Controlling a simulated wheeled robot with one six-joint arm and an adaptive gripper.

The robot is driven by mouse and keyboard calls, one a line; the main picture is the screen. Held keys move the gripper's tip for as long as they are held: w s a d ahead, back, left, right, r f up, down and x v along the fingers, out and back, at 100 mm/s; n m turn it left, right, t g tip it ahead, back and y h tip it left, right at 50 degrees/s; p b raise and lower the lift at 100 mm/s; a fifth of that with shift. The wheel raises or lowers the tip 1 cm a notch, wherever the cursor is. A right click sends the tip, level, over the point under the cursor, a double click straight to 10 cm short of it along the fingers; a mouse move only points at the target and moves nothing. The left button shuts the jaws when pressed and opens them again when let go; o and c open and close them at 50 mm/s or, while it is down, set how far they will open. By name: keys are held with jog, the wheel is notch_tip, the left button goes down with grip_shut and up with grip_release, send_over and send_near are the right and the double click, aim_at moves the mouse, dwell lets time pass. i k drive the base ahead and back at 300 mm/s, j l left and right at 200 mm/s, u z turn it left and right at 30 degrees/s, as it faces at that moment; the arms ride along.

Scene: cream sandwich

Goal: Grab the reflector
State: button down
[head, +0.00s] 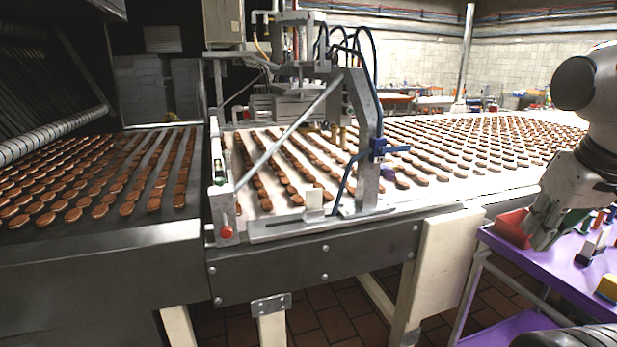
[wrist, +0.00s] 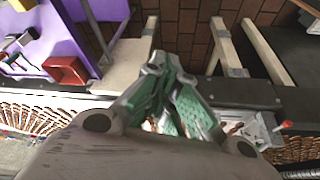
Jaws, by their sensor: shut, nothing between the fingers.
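My gripper (head: 540,235) hangs from the arm at the right of the head view, in front of the purple cart. In the wrist view its green-padded fingers (wrist: 165,65) come together at the tips, with nothing between them. I cannot identify the reflector with certainty. A small pale upright block (head: 314,200) stands on the metal bracket at the conveyor's near edge, well to the left of my gripper. It may be the reflector, but its face is too small to tell.
A purple cart (head: 560,262) at the right carries a red bin (head: 512,228), a yellow-and-dark block (head: 607,288) and other small items. The conveyor (head: 455,195) carries many round biscuits. A metal machine frame (head: 365,140) rises over it. A red button (head: 226,232) sits at its edge.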

aim_at(314, 197)
jog(key=i+j, duration=0.3)
jog(key=j, duration=0.2)
jog(key=i+j, duration=0.3)
jog(key=j, duration=0.15)
